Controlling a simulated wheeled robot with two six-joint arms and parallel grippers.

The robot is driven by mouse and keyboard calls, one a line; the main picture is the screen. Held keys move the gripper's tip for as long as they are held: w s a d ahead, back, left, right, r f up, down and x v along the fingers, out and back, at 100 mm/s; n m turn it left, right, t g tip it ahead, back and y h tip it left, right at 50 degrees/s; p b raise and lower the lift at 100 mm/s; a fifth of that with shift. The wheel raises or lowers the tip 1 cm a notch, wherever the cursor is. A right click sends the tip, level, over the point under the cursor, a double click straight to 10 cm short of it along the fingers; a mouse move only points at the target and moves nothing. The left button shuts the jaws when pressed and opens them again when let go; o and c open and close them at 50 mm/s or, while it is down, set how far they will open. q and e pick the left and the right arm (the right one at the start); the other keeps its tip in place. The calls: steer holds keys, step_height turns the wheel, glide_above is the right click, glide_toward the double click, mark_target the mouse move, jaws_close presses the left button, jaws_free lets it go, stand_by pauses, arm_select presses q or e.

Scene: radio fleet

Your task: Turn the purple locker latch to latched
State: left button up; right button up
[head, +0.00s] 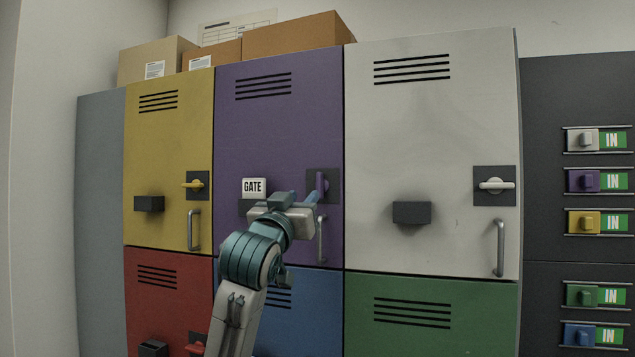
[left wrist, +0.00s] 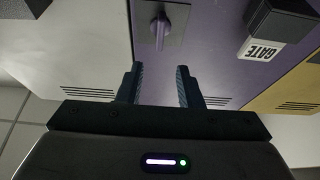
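The purple locker door (head: 275,130) carries a purple latch on a dark plate (head: 333,180), mostly behind my left gripper in the head view. In the left wrist view the purple latch (left wrist: 160,30) shows clearly, its bar running up and down the picture. My left gripper (head: 308,190) is open and empty in front of the door. In the left wrist view its two fingers (left wrist: 160,82) are apart, with the latch beyond the tips and roughly between their lines. I see no contact. My right gripper is not in view.
A GATE label (head: 253,187) sits above a dark block, and a door handle (head: 321,240) is below the latch. The yellow latch (head: 193,184) and white latch (head: 495,186) lie level. A dark panel with several IN sliders (head: 583,181) stands at right.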

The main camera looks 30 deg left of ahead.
mark_target(318, 181)
arm_select(q)
steer(key=p+x, duration=0.4)
steer(key=x, duration=0.5)
steer(key=shift+w+a+p, duration=0.1)
steer(key=shift+w+p, duration=0.3)
steer(key=shift+w, duration=0.2)
jaws_close()
